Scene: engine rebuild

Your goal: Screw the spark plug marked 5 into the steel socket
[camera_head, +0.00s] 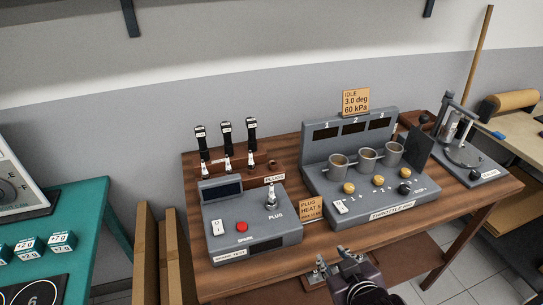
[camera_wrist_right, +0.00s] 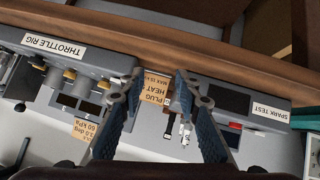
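The steel socket (camera_head: 271,198) stands upright on the grey spark test box, beside the PLUG label; I cannot tell whether a plug is in it. Several slim plugs with white parts (camera_head: 228,162) stand in the wooden PLUGS rack (camera_head: 262,172) behind the box; their marks are too small to read. My right gripper (camera_head: 335,262) is low at the bench's front edge, in front of the box and the throttle rig. Its fingers are apart and empty in the right wrist view (camera_wrist_right: 158,88). My left gripper is not in view.
The tan card (camera_head: 311,208) reads PLUG HEAT 5. The throttle rig (camera_head: 370,205) with cups and knobs stands right of the box. Black-topped upright items (camera_head: 226,132) rise behind the rack. A teal table (camera_head: 85,205) is at left. A narrow bench strip (camera_head: 330,240) is bare.

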